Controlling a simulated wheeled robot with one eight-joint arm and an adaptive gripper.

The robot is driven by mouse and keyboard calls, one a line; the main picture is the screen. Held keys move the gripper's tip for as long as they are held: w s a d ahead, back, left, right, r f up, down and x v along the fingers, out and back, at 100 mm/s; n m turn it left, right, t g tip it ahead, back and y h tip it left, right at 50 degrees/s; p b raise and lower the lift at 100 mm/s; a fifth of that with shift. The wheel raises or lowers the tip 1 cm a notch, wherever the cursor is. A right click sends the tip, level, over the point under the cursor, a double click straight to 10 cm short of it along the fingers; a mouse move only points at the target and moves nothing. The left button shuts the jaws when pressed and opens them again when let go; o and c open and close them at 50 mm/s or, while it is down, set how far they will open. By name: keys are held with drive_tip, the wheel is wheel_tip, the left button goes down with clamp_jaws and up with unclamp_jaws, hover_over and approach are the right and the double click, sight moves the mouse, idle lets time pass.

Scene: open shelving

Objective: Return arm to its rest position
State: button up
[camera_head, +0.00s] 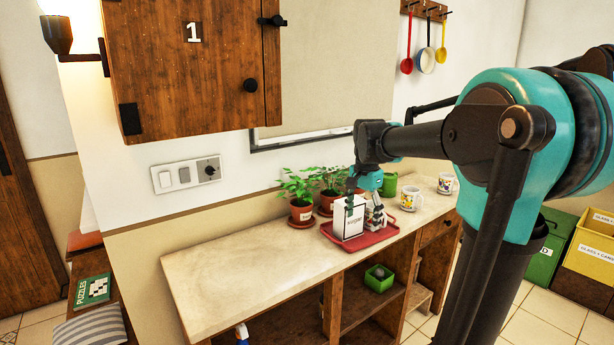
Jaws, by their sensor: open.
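My arm reaches in from the right, over the counter (225,283). My gripper (354,194) is open and points down at the top of a white box (344,221) with dark lettering. The fingers overlap the box's upper edge in this view, and I cannot tell whether they touch it. The box stands upright on a red tray (375,239). A small bottle holder (378,217) stands beside it on the tray.
Potted plants (301,212) stand behind the tray. Two mugs (411,198) and a green container (389,185) are to its right. A wooden cabinet (190,70) marked 1 hangs above left. The counter's left part is clear. Bins (592,245) stand far right.

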drive_tip(key=s+d+f+n+t, duration=0.3)
drive_tip(key=s+f+n, duration=0.6)
drive_tip(key=s+f, duration=0.9)
wheel_tip(320, 180, down, 2)
drive_tip(key=shift+s+n, duration=0.3)
drive_tip(key=shift+s, duration=0.1)
